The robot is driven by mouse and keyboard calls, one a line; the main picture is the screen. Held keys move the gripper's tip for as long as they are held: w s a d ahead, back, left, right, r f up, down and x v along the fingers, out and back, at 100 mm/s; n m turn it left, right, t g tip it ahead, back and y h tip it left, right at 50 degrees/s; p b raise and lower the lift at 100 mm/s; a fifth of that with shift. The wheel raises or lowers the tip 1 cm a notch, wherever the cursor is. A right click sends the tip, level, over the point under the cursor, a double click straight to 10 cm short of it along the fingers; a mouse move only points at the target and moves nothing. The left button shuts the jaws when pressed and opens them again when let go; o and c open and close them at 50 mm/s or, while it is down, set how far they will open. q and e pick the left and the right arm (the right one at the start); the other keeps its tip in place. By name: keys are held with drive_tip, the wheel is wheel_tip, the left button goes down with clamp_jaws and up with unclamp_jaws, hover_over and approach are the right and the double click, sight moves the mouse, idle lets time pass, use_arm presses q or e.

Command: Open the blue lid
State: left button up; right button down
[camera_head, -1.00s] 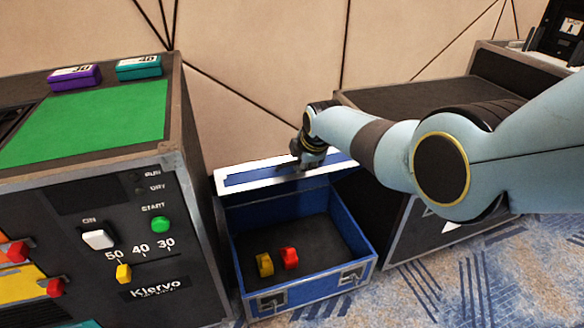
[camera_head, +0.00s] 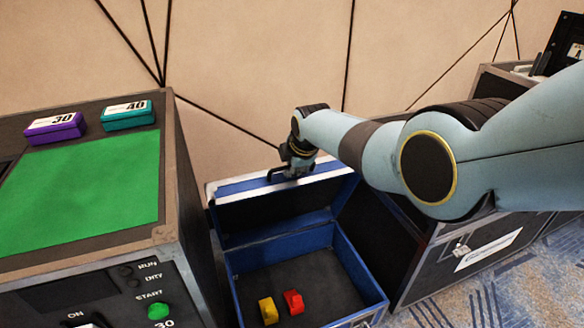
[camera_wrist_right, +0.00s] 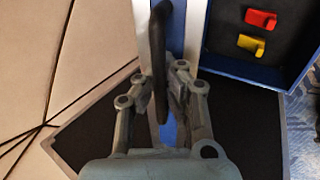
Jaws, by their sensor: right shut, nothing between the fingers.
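The blue lid (camera_head: 270,186) stands raised at the back of the blue case (camera_head: 352,262) in the head view. Its blue and white outer face shows as a narrow strip, with its dark inner side below. My right gripper (camera_head: 288,173) is at the lid's upper side, shut with nothing held. In the right wrist view the gripper (camera_wrist_right: 160,100) is over the lid's blue and white strip (camera_wrist_right: 192,30). A dark bar runs between its finger linkages; whether it is a handle or fingertips I cannot tell. My left gripper is out of view.
A yellow block (camera_head: 268,311) and a red block (camera_head: 294,302) lie inside the case. A black console with a green top (camera_head: 90,190) stands close on the left. Another black case (camera_head: 440,270) stands on the right. The wall is close behind.

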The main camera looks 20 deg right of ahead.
drive_tip(key=shift+w+d+r, duration=0.1)
drive_tip(key=shift+w+r, duration=0.1)
drive_tip(key=shift+r, duration=0.1)
drive_tip(key=c, duration=1.7)
unclamp_jaws()
drive_tip(key=shift+s, duration=0.15)
drive_tip(key=o, duration=0.3)
drive_tip(key=shift+s+f, duration=0.1)
drive_tip(key=shift+s, duration=0.1)
drive_tip(key=v, duration=1.2)
